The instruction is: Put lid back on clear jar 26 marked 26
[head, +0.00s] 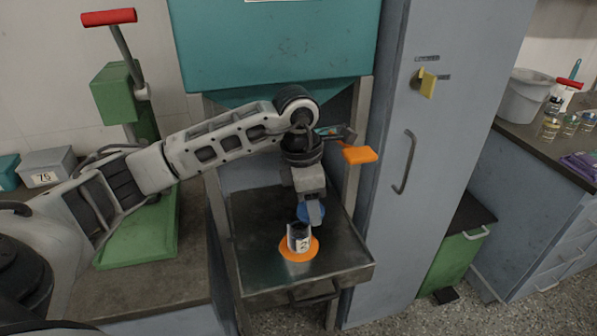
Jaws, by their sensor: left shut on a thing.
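The jar (299,240) stands upright on an orange round pad (297,254) on the metal tray. It has a white label, of which a "2" can be read, and dark contents; its top looks uncovered. My left gripper (314,212) points down from above, just behind and to the right of the jar's top. It is shut on a blue round lid (304,214), partly hidden by the fingers. The lid is close to the jar's rim; whether they touch I cannot tell. My right gripper is out of view.
The metal tray (255,262) sits below a teal machine body (275,45). An orange handle (360,154) sticks out to the right of my wrist. A grey cabinet (440,130) stands right. A green press (118,92) and a grey box marked 76 (47,164) are left.

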